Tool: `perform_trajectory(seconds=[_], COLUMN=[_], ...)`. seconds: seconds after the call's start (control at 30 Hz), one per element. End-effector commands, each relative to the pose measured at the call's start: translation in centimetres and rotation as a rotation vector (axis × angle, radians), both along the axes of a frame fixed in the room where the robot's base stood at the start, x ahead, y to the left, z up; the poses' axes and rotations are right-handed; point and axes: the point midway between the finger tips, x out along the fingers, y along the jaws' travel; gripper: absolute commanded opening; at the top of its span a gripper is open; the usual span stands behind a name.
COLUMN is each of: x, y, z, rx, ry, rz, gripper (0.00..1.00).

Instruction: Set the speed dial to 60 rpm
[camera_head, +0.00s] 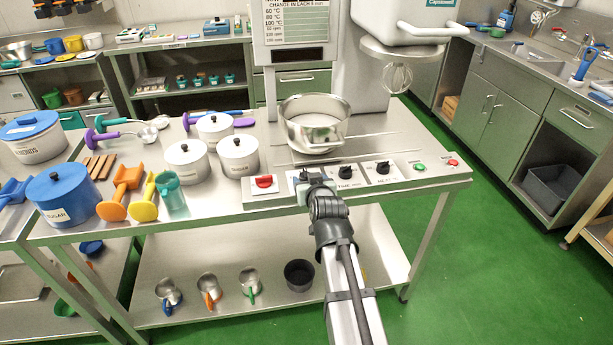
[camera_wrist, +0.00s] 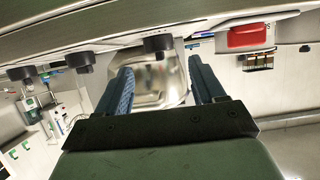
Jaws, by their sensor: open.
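The control panel runs along the front edge of the steel table. My gripper (camera_head: 306,179) is at the panel, between the red switch and the dial marked TIME, and covers the speed dial in the head view. In the wrist view, a black dial (camera_wrist: 157,44), the one nearest the red switch, shows just beyond the open fingers (camera_wrist: 160,70), between their lines. By its place I take it as the speed dial. The fingers look empty. I cannot tell whether they reach around the dial. Its pointer and scale are not readable.
The red switch (camera_head: 263,182) is left of my gripper. The TIME dial (camera_head: 346,172), another dial (camera_head: 382,168), a green button (camera_head: 419,167) and a red button (camera_head: 453,162) are to the right. The steel pot (camera_head: 314,128) stands behind the panel; white canisters (camera_head: 238,157) stand at left.

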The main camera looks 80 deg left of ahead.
Motion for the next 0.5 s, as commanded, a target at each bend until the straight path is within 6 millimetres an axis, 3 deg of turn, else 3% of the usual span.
perform_trajectory(seconds=[0.03,0.2,0.5], x=[0.0,0.0,0.0], y=[1.3,3.8,5.3], z=[-0.4,-1.5,-2.2], rx=[0.0,-0.002,0.001], ry=[0.0,0.0,0.0], rz=[0.0,0.0,0.0], gripper=[0.69,0.69,0.69])
